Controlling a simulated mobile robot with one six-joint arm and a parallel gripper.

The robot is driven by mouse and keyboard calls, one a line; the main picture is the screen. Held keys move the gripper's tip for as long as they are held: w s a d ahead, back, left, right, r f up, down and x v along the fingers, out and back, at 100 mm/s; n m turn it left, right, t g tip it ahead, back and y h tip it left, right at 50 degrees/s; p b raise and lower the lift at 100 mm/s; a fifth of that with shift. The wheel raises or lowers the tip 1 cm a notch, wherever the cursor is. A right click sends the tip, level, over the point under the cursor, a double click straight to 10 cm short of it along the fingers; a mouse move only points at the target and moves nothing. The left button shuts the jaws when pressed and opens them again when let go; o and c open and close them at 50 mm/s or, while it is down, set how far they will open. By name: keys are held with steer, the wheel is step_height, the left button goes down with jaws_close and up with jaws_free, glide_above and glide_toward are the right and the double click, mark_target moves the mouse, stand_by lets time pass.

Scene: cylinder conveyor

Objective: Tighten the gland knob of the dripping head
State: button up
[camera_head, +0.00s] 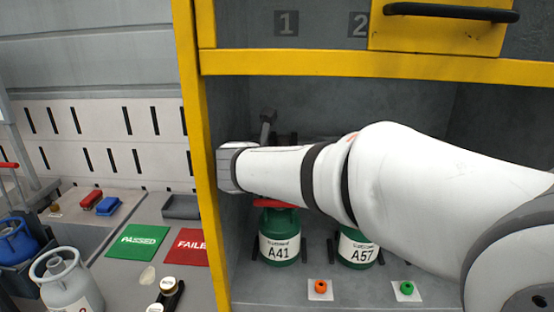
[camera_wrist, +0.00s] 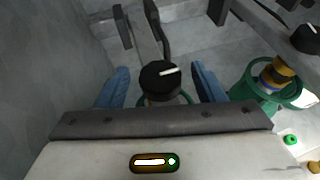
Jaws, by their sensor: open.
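A black knob with a white pointer line (camera_wrist: 160,77) stands between the two blue fingers of my gripper (camera_wrist: 162,80) in the wrist view. The fingers are open, with a gap visible on each side of the knob. A green cylinder labelled A41 (camera_head: 280,240) stands in the bay below my wrist, its top partly covered by my arm in the head view. A second black knob (camera_wrist: 308,38) shows at the wrist view's right edge, near a green cylinder with a brass valve (camera_wrist: 275,80). I see no drip in either view. My fingers are hidden in the head view.
Green cylinder A57 (camera_head: 357,250) stands to the right, partly behind my arm. Orange (camera_head: 320,287) and green (camera_head: 406,289) buttons sit at the front. A yellow frame post (camera_head: 203,180) bounds the bay's left. PASSED (camera_head: 138,241) and FAILED (camera_head: 190,246) mats lie outside.

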steer(key=v, duration=0.7)
steer(key=shift+s, duration=0.35)
steer(key=shift+s+a, duration=0.1)
